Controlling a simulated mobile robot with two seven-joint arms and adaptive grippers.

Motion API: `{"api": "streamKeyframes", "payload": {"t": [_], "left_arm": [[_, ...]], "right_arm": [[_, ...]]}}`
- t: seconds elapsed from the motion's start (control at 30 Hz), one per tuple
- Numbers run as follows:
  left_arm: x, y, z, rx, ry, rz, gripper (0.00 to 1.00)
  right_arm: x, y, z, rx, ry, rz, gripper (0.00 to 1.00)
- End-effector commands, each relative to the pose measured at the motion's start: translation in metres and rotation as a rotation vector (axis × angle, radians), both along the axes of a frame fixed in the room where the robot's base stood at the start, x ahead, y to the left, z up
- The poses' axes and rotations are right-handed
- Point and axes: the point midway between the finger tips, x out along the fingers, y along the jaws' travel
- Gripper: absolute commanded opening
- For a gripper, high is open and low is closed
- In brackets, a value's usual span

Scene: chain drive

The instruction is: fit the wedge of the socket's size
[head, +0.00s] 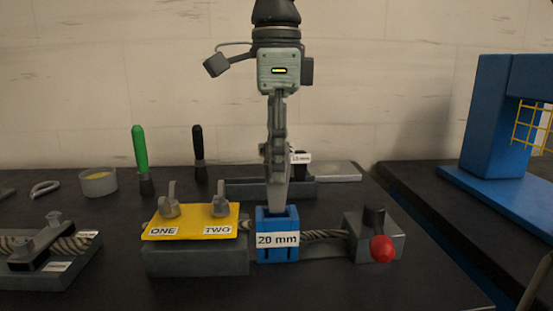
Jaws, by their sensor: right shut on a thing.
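The blue socket (277,222) stands in the middle of the bench, with a "20 mm" label on its front and a rope running into it. My right gripper (279,194) points straight down over the socket, seen edge-on, with its tips at the socket's open top. It is shut on a grey wedge, which is mostly hidden by the fingers and the socket; I cannot tell how deep it sits or read any size on it. Behind the gripper, a dark wedge (300,171) with a small label, perhaps "15 mm", stands in a grey rack (242,188). My left gripper is not in view.
A yellow plate (190,222) marked ONE and TWO, with two grey wing levers, sits close left of the socket. A grey block (362,225) with a red knob (382,249) is at right. Green and black handled tools, a round tin (98,184) and a blue frame (492,125) stand farther off.

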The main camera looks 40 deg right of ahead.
Motion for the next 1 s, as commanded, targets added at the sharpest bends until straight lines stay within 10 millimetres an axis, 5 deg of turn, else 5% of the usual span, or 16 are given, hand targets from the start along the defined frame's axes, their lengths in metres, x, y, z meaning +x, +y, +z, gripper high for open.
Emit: {"api": "streamKeyframes", "payload": {"t": [1.0], "left_arm": [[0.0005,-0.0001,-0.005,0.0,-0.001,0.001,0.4]], "right_arm": [[0.0002,0.0001,-0.0093,0.0,-0.001,0.0,0.0]]}}
